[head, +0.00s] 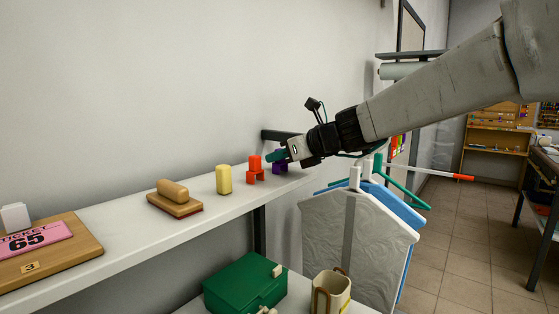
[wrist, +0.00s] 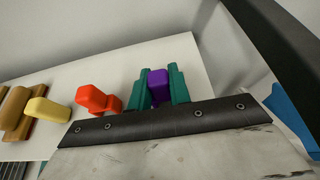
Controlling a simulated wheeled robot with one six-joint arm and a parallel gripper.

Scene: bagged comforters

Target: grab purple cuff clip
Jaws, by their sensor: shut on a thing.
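The purple cuff clip (head: 280,168) stands at the right end of the white shelf, partly hidden behind my gripper in the head view. In the wrist view the purple clip (wrist: 158,86) sits between the two green fingers. My gripper (head: 277,156) comes in from the right and is shut on the purple clip, with a finger on each side of it. The clip is still at the shelf top; I cannot tell whether it touches the shelf.
An orange-red clip (head: 255,169) stands just left of my gripper. Further left are a yellow block (head: 224,180) and a wooden brush (head: 174,199). Bagged comforters on hangers (head: 350,250) hang below right. A green box (head: 245,285) is lower down.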

